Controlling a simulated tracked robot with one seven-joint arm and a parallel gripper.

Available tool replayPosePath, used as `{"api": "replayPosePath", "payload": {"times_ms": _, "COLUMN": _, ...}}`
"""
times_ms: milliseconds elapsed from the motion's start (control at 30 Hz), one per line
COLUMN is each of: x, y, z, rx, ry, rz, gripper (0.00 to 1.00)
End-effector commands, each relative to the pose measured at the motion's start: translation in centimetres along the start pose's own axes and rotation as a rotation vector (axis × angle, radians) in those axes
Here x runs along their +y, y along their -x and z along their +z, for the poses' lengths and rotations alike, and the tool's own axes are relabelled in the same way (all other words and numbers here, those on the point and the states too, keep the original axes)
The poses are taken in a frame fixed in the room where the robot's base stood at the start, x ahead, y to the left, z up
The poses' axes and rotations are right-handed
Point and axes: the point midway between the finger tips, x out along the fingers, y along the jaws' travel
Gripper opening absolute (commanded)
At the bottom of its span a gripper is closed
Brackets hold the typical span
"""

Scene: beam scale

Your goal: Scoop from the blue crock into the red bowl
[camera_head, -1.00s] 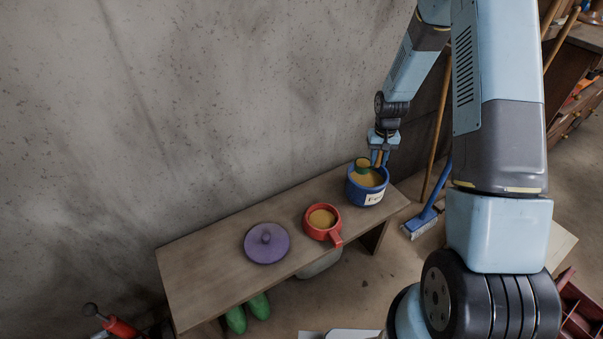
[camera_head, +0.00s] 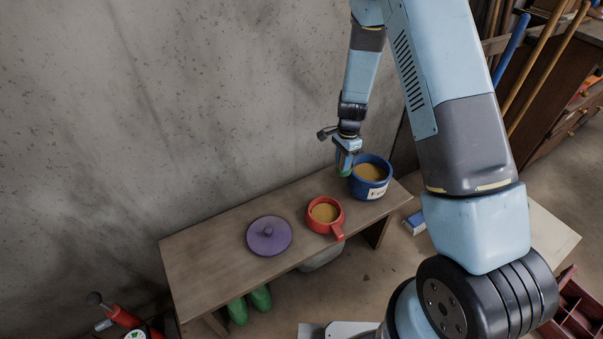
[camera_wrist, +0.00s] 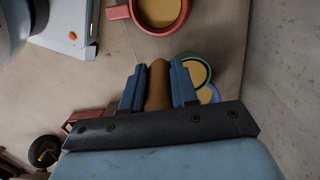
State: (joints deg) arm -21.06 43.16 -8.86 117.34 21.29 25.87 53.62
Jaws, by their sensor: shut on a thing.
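My gripper (camera_head: 347,152) is shut on the brown handle of a green scoop (camera_head: 345,168), just left of the blue crock's rim. In the wrist view my gripper (camera_wrist: 158,82) has the handle between its fingers. The scoop's green cup (camera_wrist: 208,65) holds yellow-brown contents. The blue crock (camera_head: 366,190) stands at the bench's right end, has a white label and holds the same coloured contents. It shows partly behind the scoop in the wrist view. The red bowl (camera_head: 311,222), with a side handle, stands left of the crock and also holds yellow-brown contents; its rim shows in the wrist view (camera_wrist: 135,20).
A purple lid (camera_head: 262,245) lies on the wooden bench (camera_head: 210,265), left of the bowl. The bench's left part is clear. A grey wall (camera_head: 200,100) rises behind it. Green boots (camera_head: 238,311) stand beneath. Long-handled tools lean at the right.

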Motion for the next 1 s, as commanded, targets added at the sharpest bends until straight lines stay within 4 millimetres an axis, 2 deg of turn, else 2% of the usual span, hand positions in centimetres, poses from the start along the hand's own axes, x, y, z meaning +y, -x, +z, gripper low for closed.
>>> {"api": "replayPosePath", "payload": {"times_ms": 33, "x": -0.4, "y": -0.3, "z": 1.7, "rx": -0.011, "ry": -0.097, "rz": -0.001, "gripper": 0.00}}
{"api": "replayPosePath", "payload": {"times_ms": 300, "x": -2.0, "y": -1.6, "z": 9.4, "rx": -0.091, "ry": -0.732, "rz": -0.033, "gripper": 0.00}}
{"api": "replayPosePath", "payload": {"times_ms": 500, "x": -2.6, "y": -2.2, "z": 13.1, "rx": -0.139, "ry": -1.064, "rz": -0.059, "gripper": 0.00}}
{"api": "replayPosePath", "payload": {"times_ms": 700, "x": -2.8, "y": -2.4, "z": 14.2, "rx": -0.158, "ry": -1.171, "rz": -0.069, "gripper": 0.00}}
{"api": "replayPosePath", "payload": {"times_ms": 1000, "x": -2.6, "y": -3.6, "z": 13.6, "rx": -0.209, "ry": -1.173, "rz": -0.055, "gripper": 0.00}}
